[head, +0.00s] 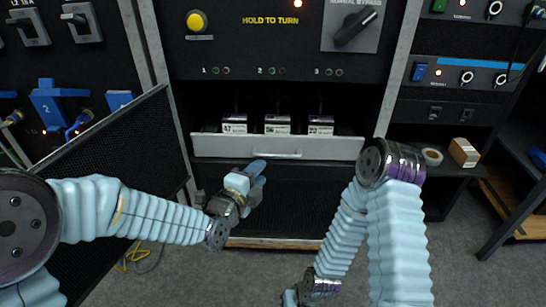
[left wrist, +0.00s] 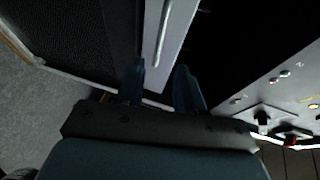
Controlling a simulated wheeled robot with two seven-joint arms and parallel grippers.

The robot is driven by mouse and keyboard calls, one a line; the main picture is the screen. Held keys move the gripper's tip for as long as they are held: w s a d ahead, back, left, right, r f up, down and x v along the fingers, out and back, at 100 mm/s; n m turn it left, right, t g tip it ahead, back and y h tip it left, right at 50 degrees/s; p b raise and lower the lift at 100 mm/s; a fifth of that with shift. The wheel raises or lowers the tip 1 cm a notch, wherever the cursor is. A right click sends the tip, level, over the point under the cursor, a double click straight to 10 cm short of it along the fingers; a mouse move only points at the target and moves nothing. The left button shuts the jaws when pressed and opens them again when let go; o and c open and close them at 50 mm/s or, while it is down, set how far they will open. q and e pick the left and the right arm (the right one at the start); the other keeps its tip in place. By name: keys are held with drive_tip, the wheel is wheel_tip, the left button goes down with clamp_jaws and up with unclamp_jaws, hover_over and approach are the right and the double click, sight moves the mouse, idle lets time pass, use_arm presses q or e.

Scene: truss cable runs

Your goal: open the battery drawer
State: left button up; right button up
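The battery drawer has a pale grey front (head: 215,146) with a bar handle (head: 278,155), low in the middle cabinet. Several labelled battery blocks (head: 277,124) stand behind its top edge. I cannot tell whether the drawer is pulled out at all. My left gripper (head: 259,170) is just below the drawer front, left of the handle's middle. In the left wrist view its two dark blue fingers (left wrist: 161,84) are apart with nothing between them, and the pale drawer front (left wrist: 153,35) lies beyond. My right gripper (head: 291,297) hangs low near the floor; its fingers are too small to judge.
A black mesh door panel (head: 120,150) stands swung out on the left. Above the drawer are a yellow button (head: 196,21) and a rotary switch (head: 355,26). A tape roll (head: 432,157) and small box (head: 463,152) sit on the right shelf.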

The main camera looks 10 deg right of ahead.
use_arm(q)
drive_tip(key=x, duration=0.9)
drive_tip(key=shift+w+d, duration=0.2)
drive_tip(key=shift+w, duration=0.1)
drive_tip(key=shift+f, duration=0.1)
clamp_jaws()
